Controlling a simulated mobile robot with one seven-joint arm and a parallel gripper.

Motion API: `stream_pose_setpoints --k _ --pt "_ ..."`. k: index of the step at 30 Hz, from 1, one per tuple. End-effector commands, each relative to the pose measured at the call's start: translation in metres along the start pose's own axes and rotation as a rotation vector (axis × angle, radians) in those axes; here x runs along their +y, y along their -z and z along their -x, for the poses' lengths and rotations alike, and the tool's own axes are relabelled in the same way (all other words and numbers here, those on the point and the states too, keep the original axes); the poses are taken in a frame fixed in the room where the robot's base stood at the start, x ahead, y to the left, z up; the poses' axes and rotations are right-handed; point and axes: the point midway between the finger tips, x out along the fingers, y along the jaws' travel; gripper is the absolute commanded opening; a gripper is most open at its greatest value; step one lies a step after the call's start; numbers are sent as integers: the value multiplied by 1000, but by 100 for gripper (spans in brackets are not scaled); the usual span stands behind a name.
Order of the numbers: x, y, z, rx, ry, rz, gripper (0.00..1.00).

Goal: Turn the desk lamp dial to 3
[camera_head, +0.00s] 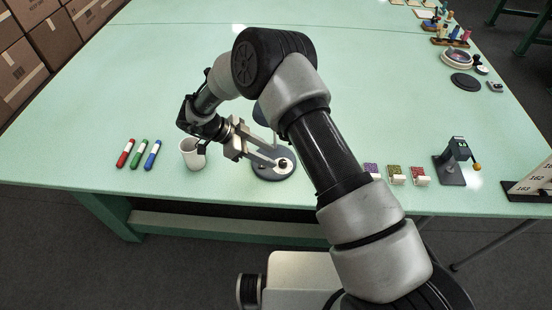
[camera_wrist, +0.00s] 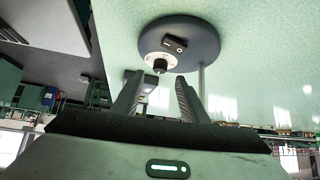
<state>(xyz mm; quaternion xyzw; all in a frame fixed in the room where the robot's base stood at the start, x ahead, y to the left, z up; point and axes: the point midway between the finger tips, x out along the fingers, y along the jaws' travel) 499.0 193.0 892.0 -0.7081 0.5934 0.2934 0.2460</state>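The desk lamp has a round dark blue-grey base (camera_head: 262,174) near the table's front edge. My arm partly hides its upper part. In the wrist view the base (camera_wrist: 205,38) shows as a disc with a thin post. A small dark dial knob (camera_wrist: 160,67) sits on a pale round plate at the base's edge. The dial's numbers and pointer are too small to read. My gripper (camera_wrist: 159,84) is open, its two fingers apart and pointing at the dial, with nothing visible between them. In the head view my gripper (camera_head: 274,160) reaches over the base from the left.
A white mug (camera_head: 192,156) stands close left of my gripper. Red, green and blue markers (camera_head: 138,154) lie farther left. Small trays of coloured pieces (camera_head: 396,174) and a dark stand (camera_head: 453,166) are to the right. The table's far middle is clear.

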Motion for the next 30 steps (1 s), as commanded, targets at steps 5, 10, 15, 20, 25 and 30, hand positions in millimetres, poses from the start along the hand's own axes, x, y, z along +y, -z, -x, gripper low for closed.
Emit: stream_pose_setpoints --k 5,10,15,20,25,30 --pt "-1 -1 47 -2 3 -2 40" --pt "0 -1 84 0 1 -2 40" --pt "0 0 110 0 0 -1 40" --pt "0 0 120 1 -1 -1 40" --pt "0 0 121 1 -2 -1 40" --pt "0 0 121 1 -2 -1 40"
